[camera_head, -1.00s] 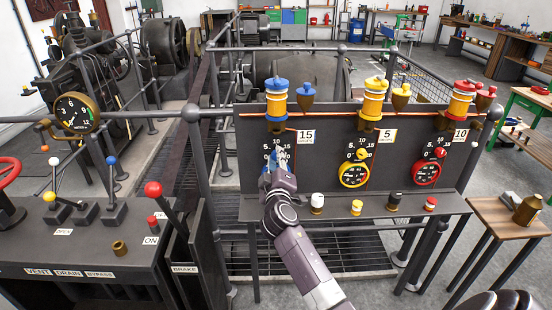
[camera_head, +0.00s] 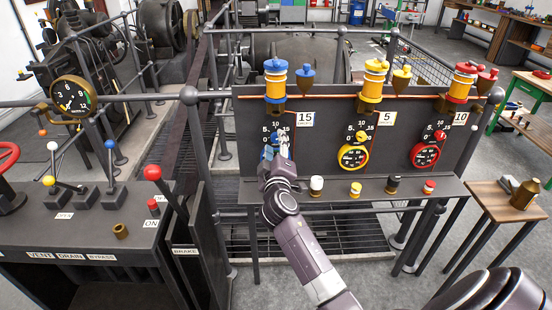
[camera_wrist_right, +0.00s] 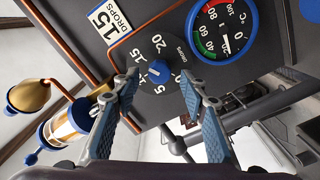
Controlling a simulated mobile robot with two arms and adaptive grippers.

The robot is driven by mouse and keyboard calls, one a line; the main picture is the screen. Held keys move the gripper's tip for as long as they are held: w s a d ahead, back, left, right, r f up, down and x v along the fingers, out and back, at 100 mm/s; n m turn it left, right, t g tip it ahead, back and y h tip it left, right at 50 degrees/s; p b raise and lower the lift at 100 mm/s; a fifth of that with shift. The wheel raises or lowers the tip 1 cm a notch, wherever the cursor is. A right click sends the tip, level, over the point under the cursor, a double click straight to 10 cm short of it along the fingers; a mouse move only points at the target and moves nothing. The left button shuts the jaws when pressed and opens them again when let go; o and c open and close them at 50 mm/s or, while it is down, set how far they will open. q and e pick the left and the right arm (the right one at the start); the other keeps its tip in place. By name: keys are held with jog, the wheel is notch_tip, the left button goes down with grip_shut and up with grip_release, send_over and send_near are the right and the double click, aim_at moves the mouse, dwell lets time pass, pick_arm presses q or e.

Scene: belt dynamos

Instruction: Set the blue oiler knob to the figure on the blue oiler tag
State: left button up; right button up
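The blue oiler knob (camera_wrist_right: 159,72) sits at the centre of a dark dial marked in drops in the wrist view. The figures 15 and 20 are legible there, but its setting is hard to read. The blue oiler tag (camera_wrist_right: 104,20) reads 15 DROPS; it also shows in the head view (camera_head: 305,119). My right gripper (camera_wrist_right: 160,82) is open, with one finger on each side of the knob and visible gaps. In the head view my right gripper (camera_head: 277,146) covers much of the blue dial. My left gripper is out of view.
A blue-rimmed gauge (camera_wrist_right: 223,31) is close beside the dial. The blue oiler (camera_head: 276,80) stands above it. Yellow (camera_head: 353,155) and red (camera_head: 425,154) gauges are to the right.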

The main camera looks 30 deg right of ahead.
jog(key=v, duration=1)
